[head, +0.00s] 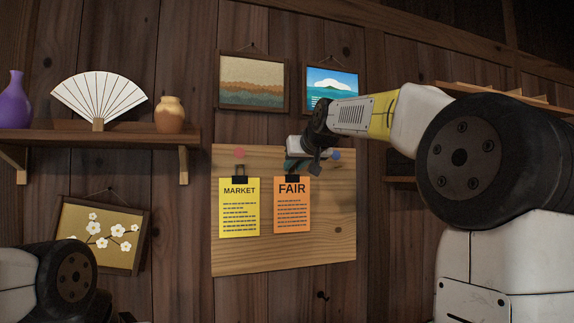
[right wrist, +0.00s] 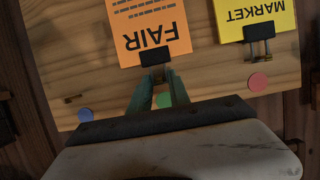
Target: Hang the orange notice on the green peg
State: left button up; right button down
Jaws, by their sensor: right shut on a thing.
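The orange notice (head: 292,205), headed FAIR, hangs from a black clip (head: 292,179) in front of the wooden board. My right gripper (head: 296,168) is shut on the top of this clip; its greenish fingers (right wrist: 157,78) also show in the right wrist view, with the notice (right wrist: 150,25) beyond them. A green disc (right wrist: 163,100) on the board shows between the fingers. The peg by this disc is hidden by the gripper, so I cannot tell whether the clip is on it. My left gripper is not in view; only part of my left arm shows.
The yellow MARKET notice (head: 239,210) hangs by its clip under a red disc (head: 239,153), just left of the orange one. A blue disc (head: 335,155) with a small peg (right wrist: 72,98) is to the right. A shelf (head: 140,136) and framed pictures surround the board (head: 335,220).

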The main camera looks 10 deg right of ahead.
dwell(0.4)
jog(key=c, duration=1.1)
grip_release()
jog(key=shift+c, duration=0.2)
jog(key=v, duration=0.8)
jog(key=s+f+g, duration=0.2)
jog(key=s+f, duration=0.7)
jog(key=f, duration=0.3)
jog(key=s+f+m+g, duration=0.1)
jog(key=s+f+g, duration=0.2)
jog(key=s+f, duration=0.6)
jog(key=s+f+g, duration=0.2)
jog(key=s+f, duration=0.7)
jog(key=f, duration=0.6)
jog(key=shift+s+a+m+g, duration=0.25)
jog(key=shift+a+m+g, duration=0.05)
